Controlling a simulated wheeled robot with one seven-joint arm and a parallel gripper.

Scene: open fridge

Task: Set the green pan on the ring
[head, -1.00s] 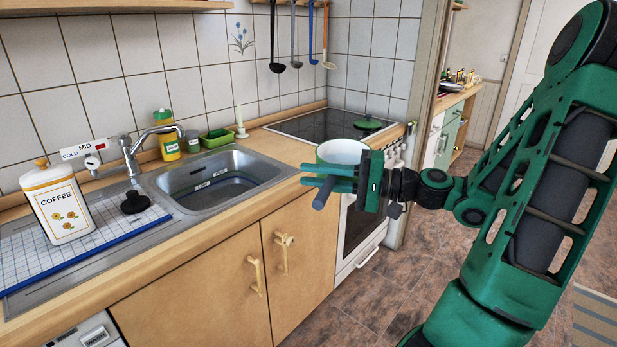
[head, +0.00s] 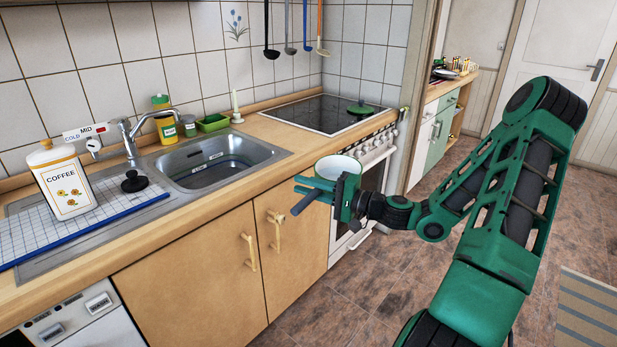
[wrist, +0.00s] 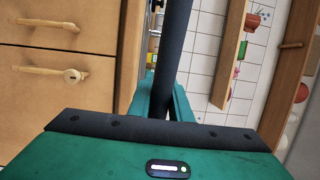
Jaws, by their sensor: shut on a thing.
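The green pan (head: 338,166) has a pale inside and hangs in the air in front of the stove, below the counter top. My gripper (head: 314,188) is shut on its dark handle, whose end sticks out past the fingers. In the wrist view the dark handle (wrist: 174,50) runs up from between the green fingers; the pan's bowl is not visible there. The black glass hob (head: 315,112) lies behind and above the pan. Single rings on it are hard to make out.
The sink (head: 215,165) and wooden counter edge (head: 200,220) are left of my gripper. A coffee tin (head: 65,185) stands far left. Ladles (head: 270,35) hang behind the hob. Oven knobs and the oven handle line the stove front.

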